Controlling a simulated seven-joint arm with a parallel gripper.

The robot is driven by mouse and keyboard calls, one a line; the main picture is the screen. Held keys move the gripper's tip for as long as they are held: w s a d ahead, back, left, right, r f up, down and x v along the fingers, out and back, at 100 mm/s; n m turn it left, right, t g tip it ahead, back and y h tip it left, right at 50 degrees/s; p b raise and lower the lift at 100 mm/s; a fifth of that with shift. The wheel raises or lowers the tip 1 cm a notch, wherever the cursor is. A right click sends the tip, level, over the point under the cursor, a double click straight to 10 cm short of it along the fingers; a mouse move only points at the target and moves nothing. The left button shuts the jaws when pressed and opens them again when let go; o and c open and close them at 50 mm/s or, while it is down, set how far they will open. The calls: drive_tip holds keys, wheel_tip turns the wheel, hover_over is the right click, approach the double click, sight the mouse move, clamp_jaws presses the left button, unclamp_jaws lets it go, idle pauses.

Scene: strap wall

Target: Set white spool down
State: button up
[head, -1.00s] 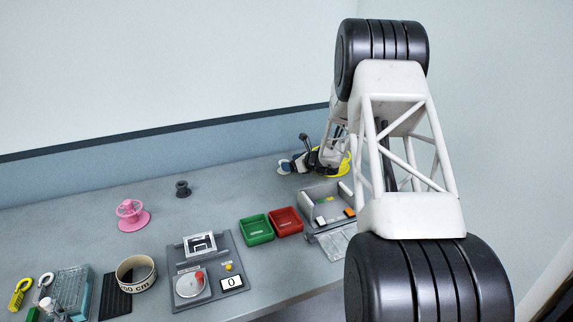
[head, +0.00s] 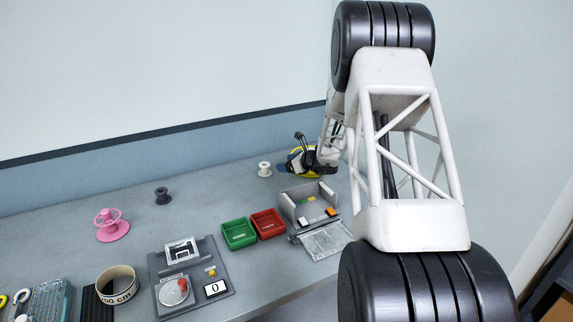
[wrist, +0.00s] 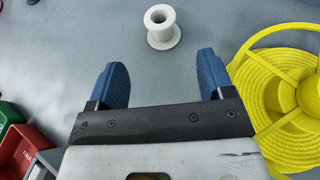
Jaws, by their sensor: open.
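The white spool (head: 264,169) stands upright on the grey table near the back wall. In the wrist view the white spool (wrist: 161,26) stands beyond my fingertips, between their lines and apart from both. My gripper (wrist: 162,75) is open with its two blue fingers spread and nothing between them. In the head view my gripper (head: 281,169) is small, just right of the spool.
A yellow reel (wrist: 285,95) lies close beside my right finger. A red bin (head: 268,223) and a green bin (head: 239,233) stand nearer the front, with a grey box (head: 307,203) to their right. A dark spool (head: 162,196) and a pink spool (head: 110,226) stand left.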

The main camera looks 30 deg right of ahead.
idle(0.3)
drive_tip(key=s+a+r+n+g, duration=0.4)
drive_tip(key=s+a+r+n, duration=0.45)
drive_tip(key=s+a, duration=0.35)
drive_tip(key=s+a+r+n+g, duration=0.3)
drive_tip(key=s+a+r+n, duration=0.5)
drive_tip(key=s+a, duration=0.45)
drive_tip(key=s+a+r+n+h, duration=0.1)
drive_tip(key=s+n, duration=0.3)
drive_tip(key=s, duration=0.6)
drive_tip(key=s+a+r+n+g+h, duration=0.1)
drive_tip(key=s+a+n+h, duration=0.1)
drive_tip(key=s, duration=0.9)
drive_tip(key=s+a+r+n+h, duration=0.1)
drive_tip(key=s+n+h, duration=0.3)
drive_tip(key=s+n, duration=0.3)
drive_tip(key=s, duration=0.3)
drive_tip(key=shift+s+a+r+g, duration=0.2)
drive_tip(key=shift+s+r+g, duration=0.1)
drive_tip(key=shift+g, duration=0.1)
